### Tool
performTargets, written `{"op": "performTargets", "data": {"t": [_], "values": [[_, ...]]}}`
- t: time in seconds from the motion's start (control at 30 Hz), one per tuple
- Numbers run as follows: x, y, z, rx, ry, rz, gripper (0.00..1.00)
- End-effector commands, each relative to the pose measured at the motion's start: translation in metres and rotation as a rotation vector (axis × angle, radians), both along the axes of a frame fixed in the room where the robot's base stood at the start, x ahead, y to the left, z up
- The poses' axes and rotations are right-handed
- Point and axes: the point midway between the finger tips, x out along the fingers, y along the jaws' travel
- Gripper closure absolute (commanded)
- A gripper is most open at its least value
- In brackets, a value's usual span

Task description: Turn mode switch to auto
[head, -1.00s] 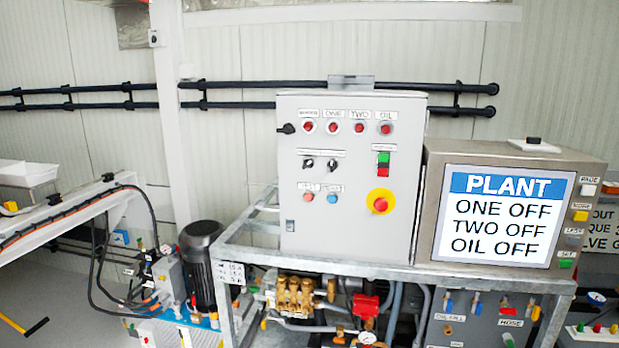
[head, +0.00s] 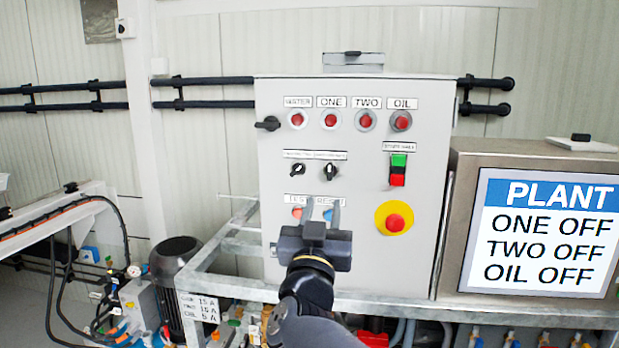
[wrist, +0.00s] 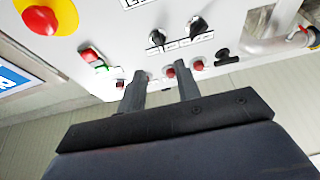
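Two small black rotary switches sit side by side under a label strip on the grey control panel (head: 275,228). The left switch (head: 297,170) and the right switch (head: 330,172) also show in the inverted wrist view, the right one (wrist: 157,38) nearer the red emergency button and the left one (wrist: 197,26) farther from it. The label text is too small to read, so I cannot tell which is the mode switch. My gripper (head: 322,208) is open and empty, its two fingers (wrist: 160,70) apart and pointing at the panel. In the head view the fingertips appear just below the switches.
A red emergency button on a yellow disc (head: 394,222) sits right of my gripper. Red lamps (head: 331,120) line the panel's top, with a green and red button pair (head: 398,170) below. A black side handle (head: 268,123) sticks out at left. The plant screen (head: 545,235) stands right.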

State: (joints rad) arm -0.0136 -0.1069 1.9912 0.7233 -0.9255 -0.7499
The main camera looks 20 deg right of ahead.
Motion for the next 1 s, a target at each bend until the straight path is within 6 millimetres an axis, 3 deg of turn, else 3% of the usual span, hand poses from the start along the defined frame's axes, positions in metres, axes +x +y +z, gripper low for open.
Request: {"op": "performTargets", "data": {"t": [0.3, 0.5, 0.9, 1.0], "values": [[0.047, -0.032, 0.025, 0.000, 0.001, -0.001, 0.68], [0.066, -0.045, 0.034, 0.000, 0.001, 0.001, 0.68], [0.072, -0.048, 0.036, 0.001, 0.002, 0.003, 0.68], [0.072, -0.048, 0.035, 0.001, 0.002, 0.003, 0.76]]}}
